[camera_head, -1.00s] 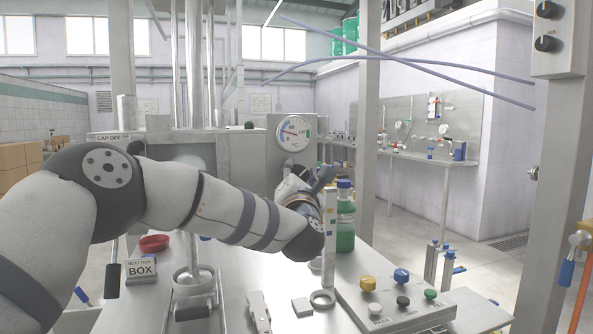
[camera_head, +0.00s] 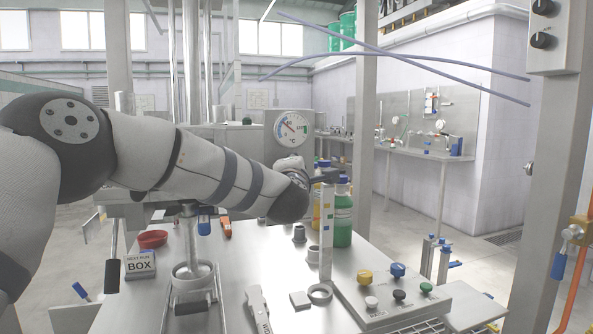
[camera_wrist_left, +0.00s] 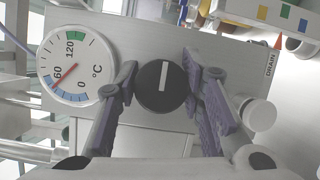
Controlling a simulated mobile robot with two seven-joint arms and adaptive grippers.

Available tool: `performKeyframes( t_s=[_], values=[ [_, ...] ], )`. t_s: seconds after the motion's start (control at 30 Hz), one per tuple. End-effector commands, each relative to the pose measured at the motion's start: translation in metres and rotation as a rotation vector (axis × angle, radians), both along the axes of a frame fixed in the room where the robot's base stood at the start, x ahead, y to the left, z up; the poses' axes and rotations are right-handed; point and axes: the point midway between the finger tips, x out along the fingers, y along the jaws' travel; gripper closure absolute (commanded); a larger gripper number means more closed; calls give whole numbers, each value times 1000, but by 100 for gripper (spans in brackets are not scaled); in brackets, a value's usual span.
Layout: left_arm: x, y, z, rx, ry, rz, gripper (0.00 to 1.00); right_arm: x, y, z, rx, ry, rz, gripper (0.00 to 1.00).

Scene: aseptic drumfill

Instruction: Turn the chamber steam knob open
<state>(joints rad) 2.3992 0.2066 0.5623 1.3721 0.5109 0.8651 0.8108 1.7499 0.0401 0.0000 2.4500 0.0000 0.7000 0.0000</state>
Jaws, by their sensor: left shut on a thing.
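A round black knob (camera_wrist_left: 161,88) with a white pointer line sits on a grey panel in the left wrist view. Its line stands nearly upright in that picture. My left gripper (camera_wrist_left: 159,76) has one finger on each side of the knob and is shut on it. A round temperature gauge (camera_wrist_left: 77,66) with a red needle is left of the knob; it also shows in the head view (camera_head: 291,129). In the head view my left gripper (camera_head: 322,176) is partly hidden behind its own wrist, and the knob is hidden. My right gripper is not in view.
A white cap (camera_wrist_left: 257,115) is right of the knob, near a "DRAIN" label. A metal post (camera_head: 368,130) rises behind the bench.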

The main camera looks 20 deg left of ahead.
Motion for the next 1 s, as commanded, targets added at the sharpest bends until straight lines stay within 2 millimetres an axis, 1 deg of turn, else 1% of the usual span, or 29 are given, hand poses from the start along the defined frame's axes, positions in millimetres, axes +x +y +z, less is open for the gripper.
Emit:
performKeyframes(
  t_s=[0.6,0.63,0.67,0.7,1.0],
  values=[
    [0,0,-1,31,21,1,93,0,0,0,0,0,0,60],
    [0,0,-1,31,21,1,60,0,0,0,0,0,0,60],
    [0,0,-1,31,21,1,54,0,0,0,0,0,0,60],
    [0,0,-1,30,21,1,45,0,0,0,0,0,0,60],
    [0,0,0,30,20,1,44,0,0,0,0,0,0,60]
  ],
)
